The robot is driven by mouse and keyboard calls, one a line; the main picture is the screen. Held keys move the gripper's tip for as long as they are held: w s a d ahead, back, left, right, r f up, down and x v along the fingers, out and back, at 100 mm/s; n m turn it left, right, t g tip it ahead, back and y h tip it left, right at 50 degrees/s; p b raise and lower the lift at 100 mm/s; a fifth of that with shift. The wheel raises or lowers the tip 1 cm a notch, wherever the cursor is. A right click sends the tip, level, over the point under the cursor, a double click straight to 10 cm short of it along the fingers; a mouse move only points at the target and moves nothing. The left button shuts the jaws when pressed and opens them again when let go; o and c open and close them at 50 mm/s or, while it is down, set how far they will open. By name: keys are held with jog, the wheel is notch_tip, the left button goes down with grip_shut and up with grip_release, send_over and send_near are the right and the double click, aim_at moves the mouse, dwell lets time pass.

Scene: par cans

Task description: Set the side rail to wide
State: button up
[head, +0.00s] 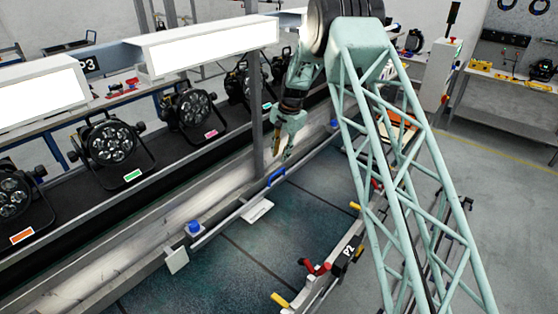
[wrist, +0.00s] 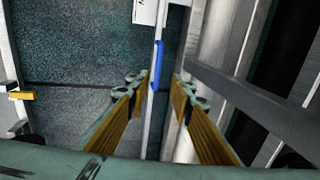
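In the wrist view the handle (wrist: 158,65) stands along the rail, in line with the gap between my fingertips. My gripper (wrist: 162,82) is open and empty, its yellow-padded fingers on either side of that line. In the head view my gripper (head: 287,152) hangs over the rail, close to the handle's far end. I cannot tell whether it touches the handle. The plate's markings are not readable.
Several par cans (head: 110,142) stand on the black belt behind the rail. A grey post (head: 257,118) rises close beside my gripper. A frame marked P2 (head: 348,250) with red and yellow handles lies across the dark floor panel.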

jog(key=shift+s+d+r, duration=0.15)
jog(key=shift+r, duration=0.95)
jog(key=s+d+r+n+b, duration=0.1)
jog(key=s+d+r, duration=0.1)
jog(key=s+r, duration=0.5)
jog(key=s+d+r+n+b, duration=0.15)
jog(key=s+r, duration=0.25)
jog(key=r, duration=0.6)
jog(key=s+d+r+n+t+b, duration=0.1)
jog(key=s+d+r, duration=0.1)
jog(key=s+r, duration=0.6)
jog(key=s+d+r+n+b, duration=0.15)
jog(key=s+r, duration=0.35)
jog(key=s, duration=0.5)
jog(key=s+d+r+n+h+b, duration=0.1)
jog(key=s+d+r, duration=0.1)
jog(key=s, duration=0.9)
jog(key=s+d+r+b, duration=0.1)
jog(key=s+d+r, duration=0.15)
jog(key=s, duration=0.95)
jog(key=s+d+f+n+b, duration=0.1)
jog(key=s+f, duration=0.2)
jog(key=s, duration=0.8)
jog(key=s+d+f+n+t+b, duration=0.1)
jog(key=s+f, duration=0.2)
jog(key=s, duration=0.8)
jog(key=shift+d+f+n+h+b, duration=0.3)
jog(key=shift+f+b, duration=0.1)
jog(key=shift+s+d, duration=0.1)
jog(key=shift+s, duration=0.05)
